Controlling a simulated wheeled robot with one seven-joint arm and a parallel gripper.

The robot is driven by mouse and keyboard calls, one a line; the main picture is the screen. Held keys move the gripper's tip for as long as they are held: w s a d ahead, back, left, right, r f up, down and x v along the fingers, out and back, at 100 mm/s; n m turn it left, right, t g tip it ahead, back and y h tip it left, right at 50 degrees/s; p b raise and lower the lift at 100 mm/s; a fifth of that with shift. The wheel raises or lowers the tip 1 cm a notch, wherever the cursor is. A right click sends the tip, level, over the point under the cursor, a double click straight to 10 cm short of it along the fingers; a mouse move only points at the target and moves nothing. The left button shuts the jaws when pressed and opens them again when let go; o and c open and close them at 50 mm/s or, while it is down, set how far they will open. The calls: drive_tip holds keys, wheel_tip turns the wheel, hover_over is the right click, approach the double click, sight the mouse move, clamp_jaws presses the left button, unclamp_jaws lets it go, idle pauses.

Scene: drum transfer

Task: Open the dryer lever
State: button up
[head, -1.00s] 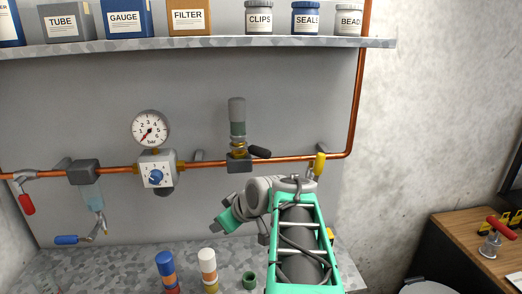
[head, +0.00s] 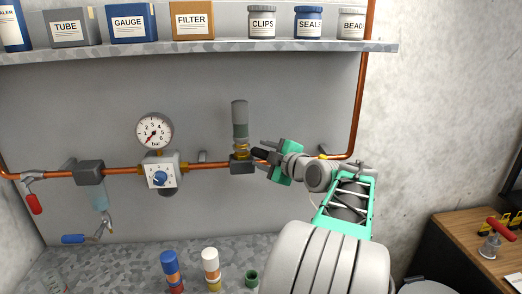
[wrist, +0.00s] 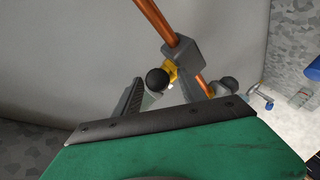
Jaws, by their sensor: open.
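The dryer (head: 240,122) is a grey upright canister on a dark block on the copper pipe. Its black-gripped lever (head: 259,153) sticks out to the right. My gripper (head: 267,153) is open at the lever's end, with one finger above it and one below. In the wrist view the lever's round black end (wrist: 157,80) points toward the camera, in front of a yellow fitting. It shows between the dark ridged finger and the other, partly hidden finger of my gripper (wrist: 162,96). I cannot tell whether either finger touches it.
The copper pipe (head: 210,168) runs along the wall, with a regulator (head: 161,171) and pressure gauge (head: 154,131) left of the dryer. A shelf (head: 200,51) with boxes and jars is above. Bottles (head: 211,268) and a green cup (head: 252,278) stand on the counter below.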

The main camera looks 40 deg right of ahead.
drive_tip(key=shift+x, duration=0.85)
drive_tip(key=shift+c, duration=0.3)
clamp_jaws()
idle(0.5)
